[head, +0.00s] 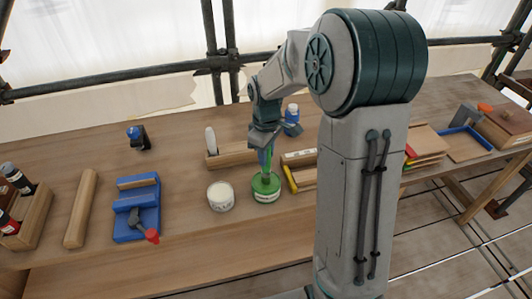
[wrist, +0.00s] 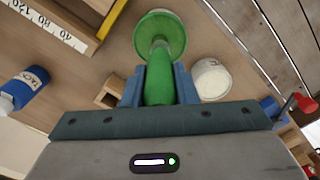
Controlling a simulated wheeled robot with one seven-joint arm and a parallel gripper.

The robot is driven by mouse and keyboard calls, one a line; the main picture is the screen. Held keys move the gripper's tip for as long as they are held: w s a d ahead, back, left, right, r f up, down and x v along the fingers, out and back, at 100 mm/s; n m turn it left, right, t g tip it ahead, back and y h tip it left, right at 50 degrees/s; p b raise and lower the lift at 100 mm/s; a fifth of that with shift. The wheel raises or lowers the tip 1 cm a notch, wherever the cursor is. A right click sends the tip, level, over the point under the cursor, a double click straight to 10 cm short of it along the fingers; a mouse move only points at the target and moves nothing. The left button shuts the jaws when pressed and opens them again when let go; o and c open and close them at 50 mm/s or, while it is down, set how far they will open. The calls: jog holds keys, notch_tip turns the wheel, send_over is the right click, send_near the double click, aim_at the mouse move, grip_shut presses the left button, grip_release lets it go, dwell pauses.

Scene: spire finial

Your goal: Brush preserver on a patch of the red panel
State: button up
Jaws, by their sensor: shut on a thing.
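My gripper (head: 264,135) is shut on the green handle of a brush (head: 268,159). The brush points down into a green tin (head: 267,190) on the bench. In the wrist view the green handle (wrist: 159,85) lies between my jaws (wrist: 158,88), with its far end over the round green tin (wrist: 160,35). The bristles are hidden inside or behind the tin's rim; I cannot tell if they touch its contents. A stack of thin boards (head: 427,144) with a red edge is at the right, partly behind my arm; I cannot tell which is the red panel.
A white tin (head: 220,196) stands just left of the green one. A blue clamp-like tool (head: 137,208) and a wooden bar (head: 81,208) lie further left. My arm hides part of the bench.

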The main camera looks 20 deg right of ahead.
jog(key=shift+r+p, duration=2.7)
jog(key=shift+r, duration=0.8)
